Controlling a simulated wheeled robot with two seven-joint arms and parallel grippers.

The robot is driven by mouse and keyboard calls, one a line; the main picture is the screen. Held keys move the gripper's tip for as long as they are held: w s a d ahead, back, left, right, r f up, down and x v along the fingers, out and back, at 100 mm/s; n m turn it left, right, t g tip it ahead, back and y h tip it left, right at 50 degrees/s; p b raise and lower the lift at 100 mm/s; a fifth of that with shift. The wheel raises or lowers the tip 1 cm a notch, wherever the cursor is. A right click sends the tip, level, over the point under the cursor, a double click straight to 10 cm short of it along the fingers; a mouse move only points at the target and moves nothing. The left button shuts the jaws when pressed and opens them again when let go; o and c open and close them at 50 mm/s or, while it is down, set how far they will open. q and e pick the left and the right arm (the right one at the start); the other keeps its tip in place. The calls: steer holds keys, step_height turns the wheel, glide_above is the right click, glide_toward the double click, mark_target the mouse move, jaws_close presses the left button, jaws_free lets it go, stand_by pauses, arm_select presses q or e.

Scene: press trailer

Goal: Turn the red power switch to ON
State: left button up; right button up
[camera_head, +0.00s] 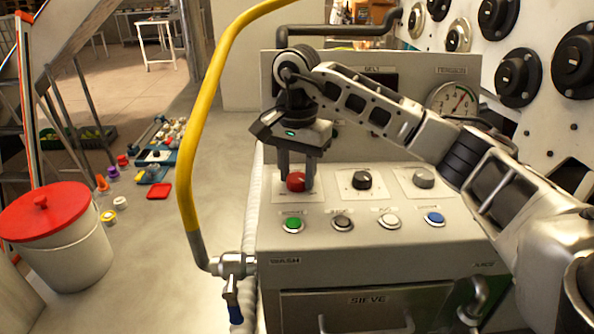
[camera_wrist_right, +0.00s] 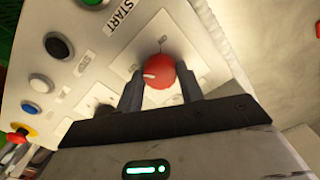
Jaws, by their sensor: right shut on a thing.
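The red power switch (camera_head: 296,181) is a round knob at the left of the upper row on the sloped control panel. My right gripper (camera_head: 297,178) reaches down from above and is shut on the red knob, with a finger on each side. In the right wrist view the red switch (camera_wrist_right: 160,71) sits between the two dark fingers (camera_wrist_right: 161,88), and a white mark shows on its left side. The lettering around the switch is too small to read. My left gripper is not in view.
A black knob (camera_head: 362,180) and a grey knob (camera_head: 424,178) are right of the switch. A green button (camera_head: 293,225) and several other buttons line the front. A yellow hose (camera_head: 197,140) rises at the left. A red-lidded bin (camera_head: 42,210) stands on the floor.

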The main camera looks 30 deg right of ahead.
mark_target(297, 177)
steer(key=m, duration=1.2)
steer(key=shift+r+m, duration=0.1)
steer(key=shift+m, duration=2.1)
steer(key=o, duration=1)
step_height(297, 177, up, 16)
steer(key=shift+f, duration=0.1)
